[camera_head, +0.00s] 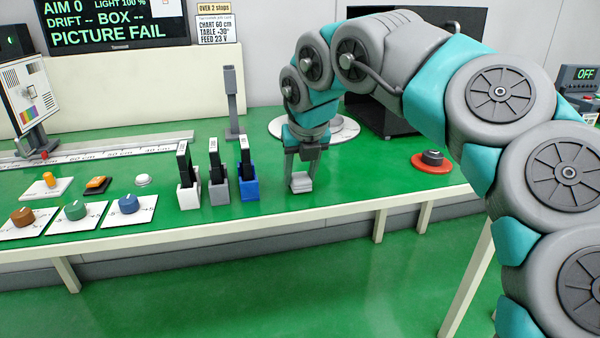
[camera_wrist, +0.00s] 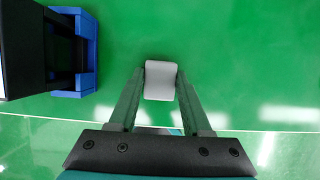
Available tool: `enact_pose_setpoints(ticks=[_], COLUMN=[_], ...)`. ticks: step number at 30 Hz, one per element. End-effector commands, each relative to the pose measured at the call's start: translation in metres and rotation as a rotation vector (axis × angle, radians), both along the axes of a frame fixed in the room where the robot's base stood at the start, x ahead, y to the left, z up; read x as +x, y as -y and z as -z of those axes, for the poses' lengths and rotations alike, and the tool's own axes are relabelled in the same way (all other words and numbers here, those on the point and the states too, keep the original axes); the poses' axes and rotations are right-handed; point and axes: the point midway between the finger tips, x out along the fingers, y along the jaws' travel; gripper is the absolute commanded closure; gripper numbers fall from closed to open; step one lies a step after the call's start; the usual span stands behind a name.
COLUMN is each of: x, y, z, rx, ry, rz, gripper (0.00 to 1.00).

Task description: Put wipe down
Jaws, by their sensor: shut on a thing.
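The wipe (camera_head: 301,183) is a small pale grey-white block low at the front of the green table. In the wrist view the wipe (camera_wrist: 160,80) sits between the two fingertips. My gripper (camera_head: 301,172) points down and is shut on it, just right of the blue holder. In the wrist view my gripper (camera_wrist: 161,82) has a finger on each side of the wipe. The wipe is at or very close to the table top; I cannot tell whether it touches.
A blue holder (camera_head: 249,190), a grey holder (camera_head: 220,195) and a white holder (camera_head: 189,198) with black items stand to the left. A red-based knob (camera_head: 432,160) is to the right. The table's front edge (camera_head: 340,207) is close. Green surface between gripper and knob is clear.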

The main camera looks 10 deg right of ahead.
Motion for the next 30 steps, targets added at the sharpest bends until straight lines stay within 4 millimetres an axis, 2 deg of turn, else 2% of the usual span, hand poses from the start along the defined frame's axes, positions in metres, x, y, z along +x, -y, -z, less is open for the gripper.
enact_pose_setpoints(ticks=[11, 12, 20, 30], x=[-0.0001, -0.0001, 0.0, -0.0003], y=[-0.0006, -0.0006, -0.0005, -0.0007], z=[0.0034, 0.0036, 0.0035, -0.0023], rx=[0.001, 0.001, 0.001, 0.001], ry=[0.0, 0.0, 0.0, 0.002], rz=[-0.002, -0.002, -0.001, 0.0], gripper=[0.96, 0.49, 0.21, 0.21])
